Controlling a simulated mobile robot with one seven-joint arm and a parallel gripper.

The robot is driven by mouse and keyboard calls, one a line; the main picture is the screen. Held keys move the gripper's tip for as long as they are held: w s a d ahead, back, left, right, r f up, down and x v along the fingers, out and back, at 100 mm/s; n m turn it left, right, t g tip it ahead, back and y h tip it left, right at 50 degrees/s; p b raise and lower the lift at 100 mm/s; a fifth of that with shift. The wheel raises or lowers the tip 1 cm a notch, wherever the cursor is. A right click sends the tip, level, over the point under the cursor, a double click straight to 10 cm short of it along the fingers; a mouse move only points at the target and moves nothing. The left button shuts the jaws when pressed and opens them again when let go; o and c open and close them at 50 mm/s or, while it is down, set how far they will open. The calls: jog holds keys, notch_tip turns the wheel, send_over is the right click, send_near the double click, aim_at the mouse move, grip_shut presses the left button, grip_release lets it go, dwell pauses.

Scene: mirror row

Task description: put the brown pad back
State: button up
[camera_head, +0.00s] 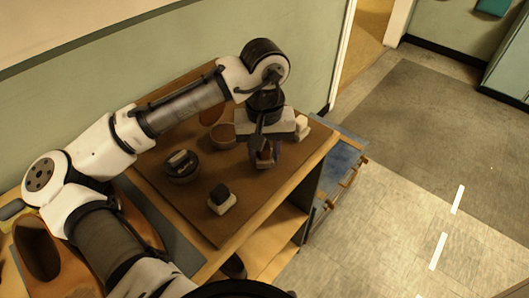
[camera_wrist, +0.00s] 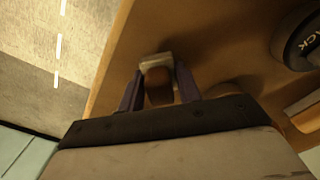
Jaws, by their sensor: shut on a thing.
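My gripper (camera_head: 265,160) reaches down over the right part of the brown table top. It is shut on the brown pad (camera_head: 266,155), which shows as a small brown piece between the fingers. In the wrist view the purple-grey fingers of my gripper (camera_wrist: 158,88) flank the brown pad (camera_wrist: 158,96). A pale, light-coloured face (camera_wrist: 156,62) shows at its far end; I cannot tell whether it is part of the pad or a separate block. Whether the pad touches the table is hidden.
A dark block on a white block (camera_head: 222,205) stands near the front edge. A dark round dish (camera_head: 183,170) and a brown bowl (camera_head: 222,136) lie left of my gripper. A white block (camera_head: 303,126) is at the right edge. A blue drawer unit (camera_head: 340,160) stands beyond.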

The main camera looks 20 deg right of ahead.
jog(key=shift+f, duration=0.55)
jog(key=o, duration=0.9)
jog(key=shift+f, duration=0.15)
notch_tip(320, 180, up, 12)
jog(key=shift+r+b, duration=0.2)
jog(key=shift+b, duration=0.1)
